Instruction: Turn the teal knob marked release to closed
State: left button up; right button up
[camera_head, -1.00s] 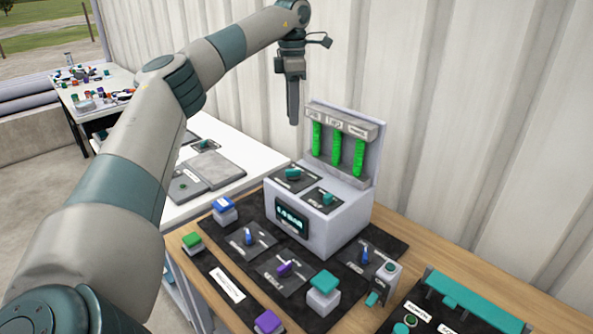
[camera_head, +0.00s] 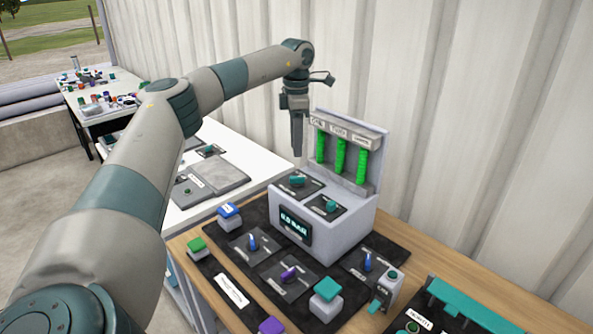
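Two teal knobs sit on dark plates on top of the grey manifold box (camera_head: 345,232). The rear-left teal knob (camera_head: 297,181) and the front-right teal knob (camera_head: 331,205) both have small labels that I cannot read, so I cannot tell which is marked release. My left gripper (camera_head: 298,153) points straight down, a little above the rear-left knob in the picture and apart from it. Its fingers show edge-on as one dark bar, so I cannot tell whether they are open. My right gripper is not in view.
Three green gauge columns (camera_head: 339,160) stand at the back of the box. In front are blue-handled valves (camera_head: 252,243), a purple one (camera_head: 289,274) and coloured push blocks. A teal-barred panel (camera_head: 478,302) is at the lower right. A corrugated wall stands close behind.

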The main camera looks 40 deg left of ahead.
aim_at(297, 180)
pick_arm(q)
notch_tip(297, 180, down, 10)
jog(key=p, duration=0.2)
jog(key=shift+f+p, duration=0.15)
jog(key=shift+p, duration=0.15)
grip_shut()
